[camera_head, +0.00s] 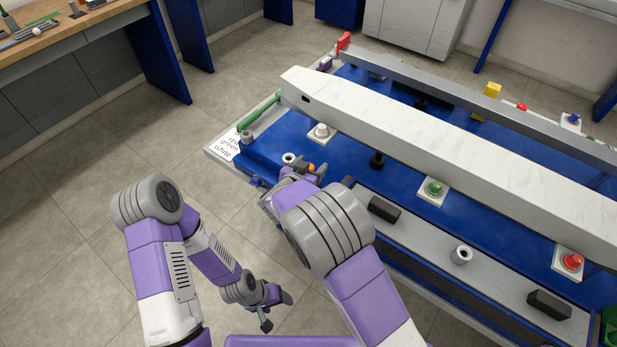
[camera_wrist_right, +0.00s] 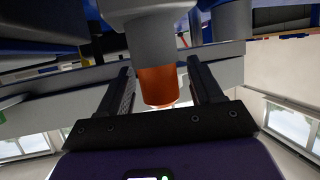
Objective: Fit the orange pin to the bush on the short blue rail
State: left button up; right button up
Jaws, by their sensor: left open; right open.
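The orange pin (camera_wrist_right: 158,86) shows in the right wrist view, standing out from the end of a grey cylinder (camera_wrist_right: 143,40). How far it sits in that cylinder I cannot tell. My right gripper (camera_wrist_right: 163,98) is open, with one finger on each side of the pin and visible gaps. In the head view my right gripper (camera_head: 307,172) is at the near edge of the blue deck, and a small orange patch of the pin (camera_head: 311,166) shows there. A grey bush (camera_head: 288,158) is just left of it. My left gripper (camera_head: 276,305) is open and empty, low above the floor.
A long white beam (camera_head: 450,130) runs over the blue deck behind my right gripper. White-based fittings with a green knob (camera_head: 434,188) and a red knob (camera_head: 572,261) stand along it. Another grey bush (camera_head: 461,254) and black blocks (camera_head: 384,209) are at right. The floor left is clear.

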jog(key=shift+w, duration=0.2)
jog(key=c, duration=1.1)
